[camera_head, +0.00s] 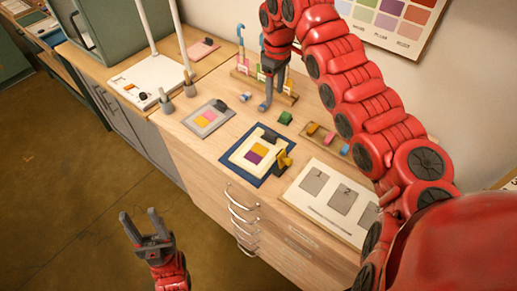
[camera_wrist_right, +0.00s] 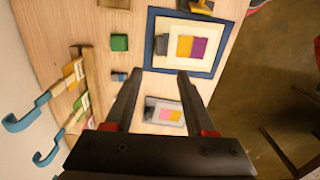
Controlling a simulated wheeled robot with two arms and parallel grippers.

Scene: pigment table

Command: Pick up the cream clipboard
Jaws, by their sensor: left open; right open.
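The cream clipboard (camera_head: 256,153), with a yellow and a purple square and a dark clip, lies flat on a blue mat (camera_head: 266,180) on the wooden counter. In the right wrist view the cream clipboard (camera_wrist_right: 189,47) lies beyond the fingertips, toward the upper right. My right gripper (camera_head: 268,104) is open and empty above the counter, behind and slightly right of the clipboard in the head view. Its open fingers (camera_wrist_right: 156,76) show nothing held. My left gripper (camera_head: 146,228) is open and empty, out over the floor in front of the drawers.
A grey clipboard (camera_head: 207,118) lies left of the mat. A yellow block-like piece (camera_head: 284,160) stands at the mat's right edge. A green block (camera_head: 285,118) and a rack with blue hooks (camera_head: 240,68) are behind. A white panel (camera_head: 334,196) lies to the right.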

